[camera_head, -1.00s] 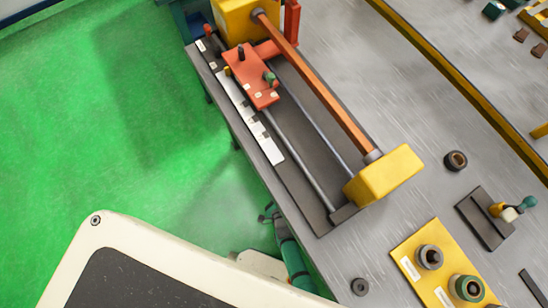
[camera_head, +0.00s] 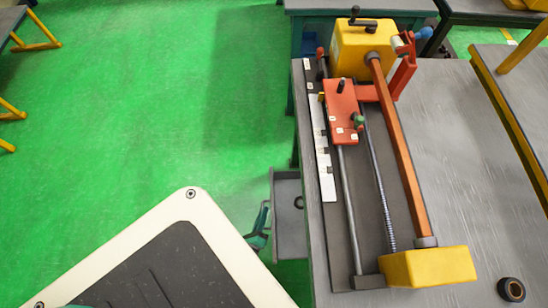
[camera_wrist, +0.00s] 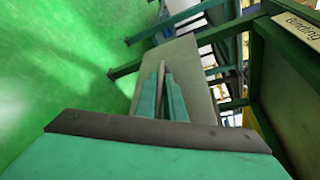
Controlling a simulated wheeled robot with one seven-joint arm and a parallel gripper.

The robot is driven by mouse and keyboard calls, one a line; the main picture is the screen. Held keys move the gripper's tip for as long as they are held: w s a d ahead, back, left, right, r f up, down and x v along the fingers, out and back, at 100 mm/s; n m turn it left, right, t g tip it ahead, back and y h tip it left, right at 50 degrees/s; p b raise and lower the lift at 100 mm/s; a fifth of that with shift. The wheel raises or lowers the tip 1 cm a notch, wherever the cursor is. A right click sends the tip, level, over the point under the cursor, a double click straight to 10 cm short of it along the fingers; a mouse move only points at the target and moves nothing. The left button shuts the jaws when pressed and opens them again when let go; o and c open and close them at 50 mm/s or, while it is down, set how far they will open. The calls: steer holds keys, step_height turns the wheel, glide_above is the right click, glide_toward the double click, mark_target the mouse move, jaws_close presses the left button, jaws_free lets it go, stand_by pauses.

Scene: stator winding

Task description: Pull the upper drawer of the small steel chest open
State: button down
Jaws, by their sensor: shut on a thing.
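The grey drawer (camera_head: 286,236) stands out to the left from under the workbench edge in the head view, its open top showing. A small dark ring lies inside it. The chest body is hidden under the bench top. My teal gripper (camera_head: 265,220) is at the drawer's left, outer face. In the wrist view, my gripper (camera_wrist: 163,70) has its two fingers close together, shut against a pale grey panel (camera_wrist: 190,62), which looks like the drawer front. The handle between the fingers is barely visible.
A winding machine with a yellow block (camera_head: 430,266) and orange bar (camera_head: 400,150) stands on the grey bench (camera_head: 470,150). A dark ring (camera_head: 511,290) lies near its front. The green floor (camera_head: 150,110) left of the bench is clear. A "Binding" label (camera_wrist: 300,30) shows at right.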

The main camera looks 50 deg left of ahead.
steer(key=shift+s+a, duration=0.4)
steer(key=shift+s, duration=0.25)
steer(key=c, duration=2.1)
jaws_free()
steer(key=v, duration=1)
steer(key=shift+s+d+r, duration=0.15)
steer(key=shift+s+d, duration=0.05)
steer(key=shift+s, duration=0.1)
